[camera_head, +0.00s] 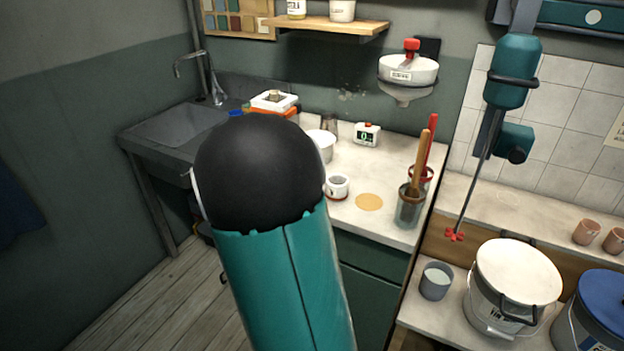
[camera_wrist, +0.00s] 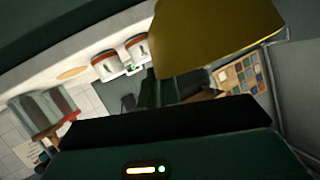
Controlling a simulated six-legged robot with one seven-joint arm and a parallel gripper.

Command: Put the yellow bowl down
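The yellow bowl (camera_wrist: 208,38) shows large and close at the top of the wrist view, tilted in the picture and cut off by the top edge. My gripper (camera_wrist: 165,92) is at its lower edge, with the dark fingers shut on it. The exact contact is partly hidden. In the head view my arm covers the middle, and neither the bowl nor my gripper shows there.
A pale counter (camera_head: 365,228) carries a flat ochre disc (camera_head: 369,202), a small white cup (camera_head: 338,187), a white tub (camera_head: 322,143), a small display (camera_head: 367,134) and a glass jar (camera_head: 408,210) with tall tools. A sink (camera_head: 178,124) lies left. Bare counter surrounds the disc.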

